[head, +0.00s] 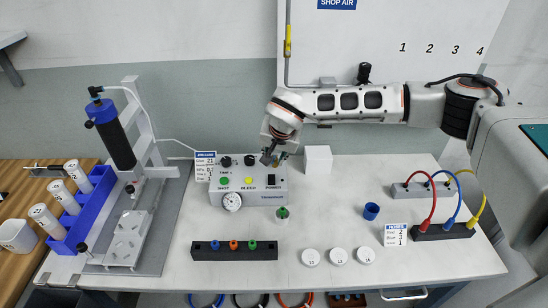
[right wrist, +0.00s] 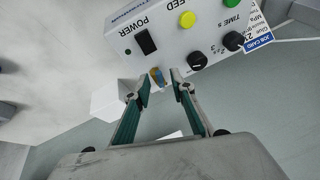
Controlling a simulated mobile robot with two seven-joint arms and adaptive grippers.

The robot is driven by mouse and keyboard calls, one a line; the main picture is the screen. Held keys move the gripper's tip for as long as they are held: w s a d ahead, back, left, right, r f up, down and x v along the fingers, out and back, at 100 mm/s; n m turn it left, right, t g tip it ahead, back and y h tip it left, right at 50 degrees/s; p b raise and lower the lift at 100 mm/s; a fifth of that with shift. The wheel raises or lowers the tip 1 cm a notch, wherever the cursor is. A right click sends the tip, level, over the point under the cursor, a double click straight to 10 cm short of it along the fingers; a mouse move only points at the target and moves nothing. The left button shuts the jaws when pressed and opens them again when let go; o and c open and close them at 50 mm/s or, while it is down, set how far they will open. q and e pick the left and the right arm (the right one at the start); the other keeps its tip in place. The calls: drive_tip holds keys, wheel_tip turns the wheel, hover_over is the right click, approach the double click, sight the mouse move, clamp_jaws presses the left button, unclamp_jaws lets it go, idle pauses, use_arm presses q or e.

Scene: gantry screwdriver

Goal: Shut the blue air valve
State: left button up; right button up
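A control box (head: 248,182) with knobs and coloured buttons stands on the white bench. At its back edge is a small brass-coloured fitting with a blue part, which looks like the air valve (right wrist: 157,75) in the right wrist view. In the head view my right gripper and the box mostly hide it, and its handle angle is hard to tell. My right gripper (head: 271,157) is over the back of the box. In the right wrist view the gripper (right wrist: 161,84) is open, with the valve just beyond and between its fingertips; I cannot tell whether they touch. My left gripper is out of view.
A white block (head: 318,160) stands close to the right of the box. A dispenser stand (head: 130,215) is at the left, with a thin hose to the box. A job card (head: 205,168) is at the box's left corner.

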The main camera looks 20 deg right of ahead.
drive_tip(key=shift+f, duration=0.1)
clamp_jaws()
